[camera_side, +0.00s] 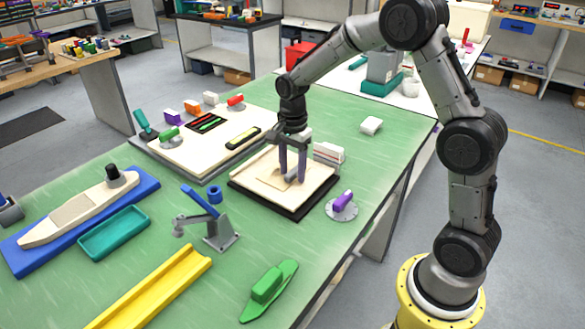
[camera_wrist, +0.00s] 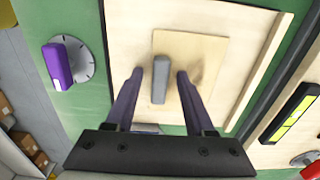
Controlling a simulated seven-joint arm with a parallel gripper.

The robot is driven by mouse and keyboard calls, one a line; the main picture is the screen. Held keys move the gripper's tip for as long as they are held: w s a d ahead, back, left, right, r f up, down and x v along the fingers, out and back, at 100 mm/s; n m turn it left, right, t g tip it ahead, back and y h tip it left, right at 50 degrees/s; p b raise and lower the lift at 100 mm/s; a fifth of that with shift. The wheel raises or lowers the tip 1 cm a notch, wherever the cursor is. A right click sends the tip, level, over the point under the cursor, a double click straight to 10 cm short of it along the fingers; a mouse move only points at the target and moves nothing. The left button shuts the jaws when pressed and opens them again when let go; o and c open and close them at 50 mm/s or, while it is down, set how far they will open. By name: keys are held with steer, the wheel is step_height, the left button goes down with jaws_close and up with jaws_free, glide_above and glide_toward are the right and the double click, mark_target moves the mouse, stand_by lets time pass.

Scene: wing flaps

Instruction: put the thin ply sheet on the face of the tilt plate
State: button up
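The thin ply sheet (camera_wrist: 205,55) is a light tan square with a grey upright grip (camera_wrist: 160,80). It lies on a pale board (camera_side: 258,168) with a black base, which I take to be the tilt plate; its tilt is hard to judge. In the side view the sheet (camera_side: 270,178) is partly hidden by my fingers. My gripper (camera_side: 292,177) points down over the sheet. In the wrist view my gripper (camera_wrist: 160,73) is open, with a finger on each side of the grey grip and a gap to both.
A purple knob on a grey dial (camera_side: 342,206) stands beside the board, and a white-and-red block (camera_side: 328,153) behind it. A panel with coloured parts (camera_side: 199,152) lies to the left. A grey stand with a blue lever (camera_side: 216,229) is in front.

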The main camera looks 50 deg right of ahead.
mark_target(293, 172)
step_height(293, 172, up, 12)
steer(key=s+a+r+n+t, duration=0.1)
steer(key=s+a+r+n, duration=0.1)
steer(key=s+r+n, duration=0.3)
steer(key=s+a+r+n+t, duration=0.1)
steer(key=s+a+n+t, duration=0.15)
steer(key=s, duration=0.35)
steer(key=s+a+f+n+t, duration=0.1)
steer(key=s+f+n, duration=0.1)
steer(key=s+n, duration=0.3)
steer(key=s+a+f+n+t, duration=0.1)
steer(key=s+n, duration=0.4)
steer(key=s, duration=0.3)
steer(key=shift+s+a+f, duration=0.15)
steer(key=shift+s+f, duration=0.2)
steer(key=shift+s, duration=0.05)
steer(key=shift+n, duration=0.25)
